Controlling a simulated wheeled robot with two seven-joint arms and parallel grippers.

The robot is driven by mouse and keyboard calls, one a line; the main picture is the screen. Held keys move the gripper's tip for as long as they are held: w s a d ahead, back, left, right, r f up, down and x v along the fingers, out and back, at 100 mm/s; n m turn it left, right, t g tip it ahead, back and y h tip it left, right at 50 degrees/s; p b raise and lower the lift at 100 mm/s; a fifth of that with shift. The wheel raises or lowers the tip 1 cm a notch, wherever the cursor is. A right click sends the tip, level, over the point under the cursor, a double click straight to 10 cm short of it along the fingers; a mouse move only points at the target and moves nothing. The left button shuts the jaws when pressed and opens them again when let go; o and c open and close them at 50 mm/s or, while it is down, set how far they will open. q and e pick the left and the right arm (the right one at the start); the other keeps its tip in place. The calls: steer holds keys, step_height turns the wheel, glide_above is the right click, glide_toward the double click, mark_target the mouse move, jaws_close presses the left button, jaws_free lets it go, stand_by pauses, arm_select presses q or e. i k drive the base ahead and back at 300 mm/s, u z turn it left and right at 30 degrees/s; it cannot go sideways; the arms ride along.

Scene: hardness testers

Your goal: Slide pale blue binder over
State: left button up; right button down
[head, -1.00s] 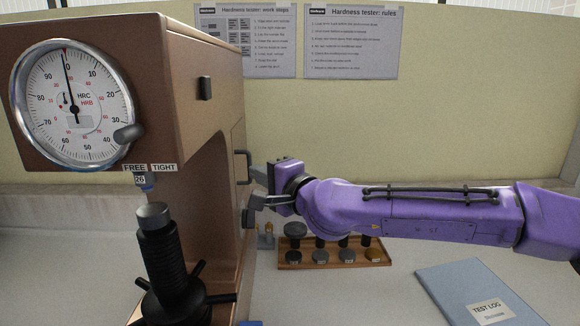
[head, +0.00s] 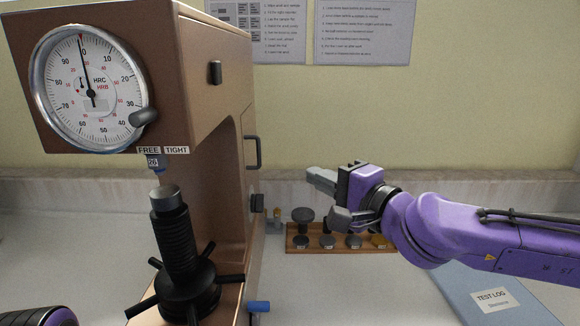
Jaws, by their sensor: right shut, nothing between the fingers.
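The pale blue binder (head: 463,287), with a white "TEST LOG" label, lies flat on the table at the lower right. My right forearm hides its far part, and its near part runs off the bottom of the picture. My right gripper (head: 329,199) is shut and empty. It is in the air to the right of the hardness tester, left of the binder and apart from it. My left gripper is out of view.
The brown hardness tester (head: 205,75) fills the left side. A wooden tray (head: 345,249) with several test blocks stands behind and below my right gripper. A small stand with a brass tip (head: 275,222) is beside it. The table in front of the tray is clear.

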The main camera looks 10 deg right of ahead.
mark_target(478, 298)
steer(key=k, duration=1)
